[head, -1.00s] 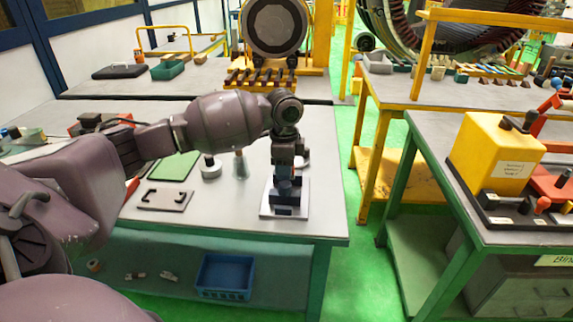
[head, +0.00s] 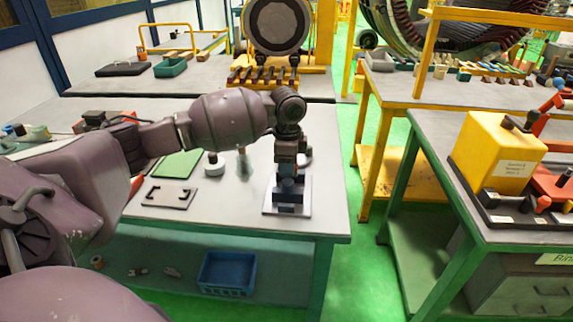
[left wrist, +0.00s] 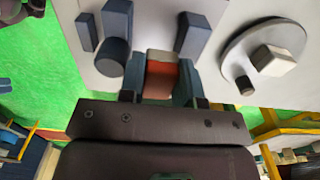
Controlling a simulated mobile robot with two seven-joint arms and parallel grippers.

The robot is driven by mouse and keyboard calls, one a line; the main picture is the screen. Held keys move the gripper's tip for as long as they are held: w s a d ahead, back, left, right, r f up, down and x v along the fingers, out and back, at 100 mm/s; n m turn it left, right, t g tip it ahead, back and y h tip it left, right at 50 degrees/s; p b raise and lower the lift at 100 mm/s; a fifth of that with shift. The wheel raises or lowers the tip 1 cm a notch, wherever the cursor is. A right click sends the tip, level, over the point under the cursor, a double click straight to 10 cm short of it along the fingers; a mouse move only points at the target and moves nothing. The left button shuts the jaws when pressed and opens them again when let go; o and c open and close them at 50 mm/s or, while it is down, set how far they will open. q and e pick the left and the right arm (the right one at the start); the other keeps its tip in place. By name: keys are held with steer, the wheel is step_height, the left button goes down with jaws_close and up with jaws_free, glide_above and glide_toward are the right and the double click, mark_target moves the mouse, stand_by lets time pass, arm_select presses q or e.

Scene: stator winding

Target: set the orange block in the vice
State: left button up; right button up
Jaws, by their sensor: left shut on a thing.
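The orange block (left wrist: 161,80) is between the two fingers of my left gripper (left wrist: 160,88) in the left wrist view, and the gripper is shut on it. In that view the vice (left wrist: 192,35) shows as dark blue-grey upright jaws and a round part on a pale plate. The block lies in line with the gap between the jaws; I cannot tell how far down it is. In the head view my left gripper (head: 289,170) points down over the vice (head: 289,208), near the table's front right corner. The block is hidden there. My right gripper is not in view.
A blue crate (head: 226,273) sits on the lower shelf. A green-floored aisle lies to the right.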

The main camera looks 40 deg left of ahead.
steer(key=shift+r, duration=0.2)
arm_select(q)
steer(key=shift+f, duration=0.15)
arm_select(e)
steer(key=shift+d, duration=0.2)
arm_select(q)
steer(key=shift+f, duration=0.8)
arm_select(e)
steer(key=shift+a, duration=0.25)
arm_select(q)
steer(key=shift+f, duration=0.2)
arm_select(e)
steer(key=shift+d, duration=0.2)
